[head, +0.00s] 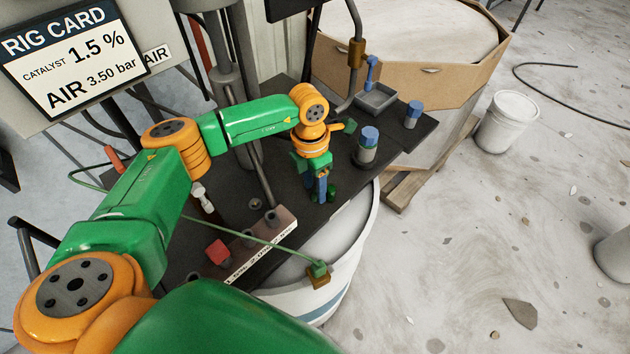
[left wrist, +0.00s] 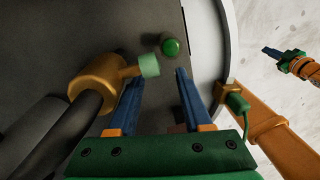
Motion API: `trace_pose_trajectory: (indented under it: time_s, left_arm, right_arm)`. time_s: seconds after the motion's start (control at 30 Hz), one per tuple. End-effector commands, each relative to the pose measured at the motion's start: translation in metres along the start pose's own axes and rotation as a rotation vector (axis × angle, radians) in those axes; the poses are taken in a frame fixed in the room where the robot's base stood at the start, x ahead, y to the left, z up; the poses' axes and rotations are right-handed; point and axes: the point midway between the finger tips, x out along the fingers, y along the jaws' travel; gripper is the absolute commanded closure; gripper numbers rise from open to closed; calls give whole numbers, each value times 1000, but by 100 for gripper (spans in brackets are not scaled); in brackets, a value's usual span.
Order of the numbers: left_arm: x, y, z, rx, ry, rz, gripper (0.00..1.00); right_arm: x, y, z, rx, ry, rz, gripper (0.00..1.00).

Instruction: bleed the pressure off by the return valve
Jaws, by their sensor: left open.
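My left gripper (head: 321,190) points down over the dark bench top, its blue fingers apart. In the left wrist view the open left gripper (left wrist: 158,95) has nothing between its fingers. A brass fitting (left wrist: 95,80) on a dark hose lies beside the left finger, its pale green tip (left wrist: 149,65) near the fingertips. A round green knob (left wrist: 171,47) stands just beyond the gap. No readable label shows which part is the return valve. A green and orange gripper-like part (left wrist: 290,60), perhaps my right gripper, shows at the upper right; its jaws are unclear.
A red block (head: 217,251) sits by a labelled strip (head: 262,244). Blue-capped containers (head: 367,145) and a grey tray (head: 376,98) stand to the right on the bench. A white drum (head: 345,262) is at its edge. A white bucket (head: 506,122) stands on open floor.

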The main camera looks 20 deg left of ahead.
Motion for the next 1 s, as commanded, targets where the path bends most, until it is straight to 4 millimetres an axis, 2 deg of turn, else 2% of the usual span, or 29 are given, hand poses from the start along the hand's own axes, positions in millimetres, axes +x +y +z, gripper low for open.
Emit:
trace_pose_trajectory:
  time_s: [0.03, 0.17, 0.37, 0.4, 0.57, 0.6, 1.0]
  left_arm:
    - [5, 0, 0, -2, 3, -1, 50]
    - [19, 0, 0, -1, 1, -1, 50]
    - [22, 0, 0, -1, -1, 0, 50]
    - [22, 0, 0, -1, -1, -1, 53]
    - [22, 0, 0, -1, -1, -1, 96]
    - [22, 0, 0, -1, -1, -1, 100]
    - [22, 0, 1, -1, -2, -2, 100]
  right_arm:
    - [-6, 1, 0, 0, -1, 1, 100]
    - [-7, 2, 0, -1, -2, 3, 100]
    - [-6, 2, -2, 0, 3, 3, 100]
    - [-6, 2, -2, 0, 3, 3, 100]
    - [-6, 2, -2, 0, 4, 3, 100]
    - [-6, 2, -2, 0, 4, 3, 100]
    - [-6, 0, -3, 0, 6, 0, 100]
